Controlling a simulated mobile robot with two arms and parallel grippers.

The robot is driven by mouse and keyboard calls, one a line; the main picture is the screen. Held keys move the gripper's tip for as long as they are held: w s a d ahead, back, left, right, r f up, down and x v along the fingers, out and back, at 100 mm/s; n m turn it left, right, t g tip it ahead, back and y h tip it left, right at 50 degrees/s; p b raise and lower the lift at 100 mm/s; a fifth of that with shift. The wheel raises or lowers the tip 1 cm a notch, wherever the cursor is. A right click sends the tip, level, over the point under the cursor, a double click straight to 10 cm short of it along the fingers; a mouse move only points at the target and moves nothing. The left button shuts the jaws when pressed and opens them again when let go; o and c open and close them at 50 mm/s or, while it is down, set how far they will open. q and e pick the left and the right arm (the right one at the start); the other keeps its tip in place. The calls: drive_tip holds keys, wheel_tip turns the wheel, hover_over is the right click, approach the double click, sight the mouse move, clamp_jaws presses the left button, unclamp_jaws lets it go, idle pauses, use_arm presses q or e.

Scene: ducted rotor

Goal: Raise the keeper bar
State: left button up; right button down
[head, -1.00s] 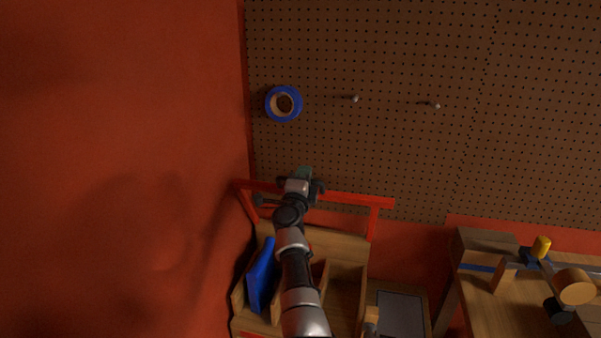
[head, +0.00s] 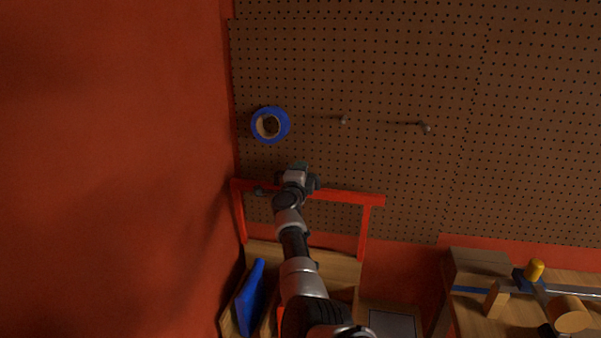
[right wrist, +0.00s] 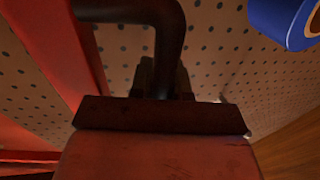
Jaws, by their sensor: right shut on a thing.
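The keeper bar (head: 350,197) is a red crossbar on two red side arms. It stands above the wooden rack in front of the pegboard. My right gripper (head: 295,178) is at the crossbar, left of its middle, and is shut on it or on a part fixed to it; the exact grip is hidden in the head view. In the right wrist view a dark bent handle (right wrist: 170,45) and a red surface (right wrist: 160,160) fill the near middle. My left gripper is not in view.
A wooden rack with a blue panel (head: 250,298) stands below the bar. A blue tape roll (head: 256,137) hangs on the pegboard (head: 400,60), right of a red wall (head: 110,150). At the right, a wooden bench holds a clamp-like tool with a yellow knob (head: 534,270).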

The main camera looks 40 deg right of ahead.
drive_tip(key=shift+f, duration=0.4)
drive_tip(key=c, duration=1.3)
unclamp_jaws()
drive_tip(key=shift+o, duration=1)
drive_tip(key=shift+w+d+f, duration=0.1)
drive_tip(key=shift+d, duration=0.05)
drive_tip(key=shift+r, duration=0.2)
